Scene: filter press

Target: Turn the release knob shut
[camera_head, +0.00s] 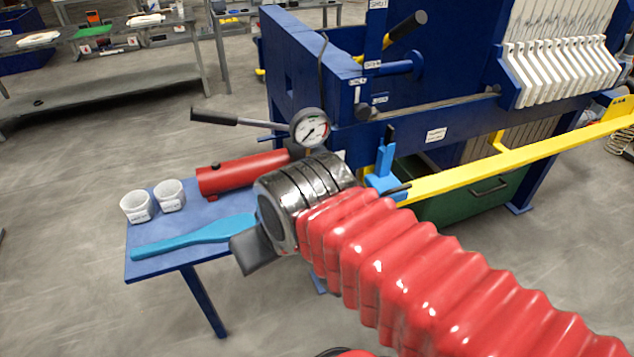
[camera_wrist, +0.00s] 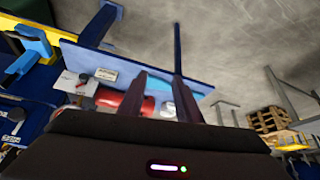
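The red pump cylinder (camera_head: 243,173) lies on the blue shelf (camera_head: 160,262), with a round pressure gauge (camera_head: 310,128) and a black-handled lever (camera_head: 214,117) at its right end. I cannot make out the release knob for certain; my wrist covers the cylinder's right end in the head view. In the wrist view a small dark round part (camera_wrist: 83,77) sits by a white plate, left of the red cylinder (camera_wrist: 125,103); I cannot tell whether it is the knob. My gripper (camera_wrist: 160,80) is over the shelf, its two dark fingers apart with nothing held between them.
The blue press frame (camera_head: 300,75), a yellow bar (camera_head: 520,160) and a light-blue bracket (camera_head: 384,165) stand right of the shelf. Floor left of the shelf is clear.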

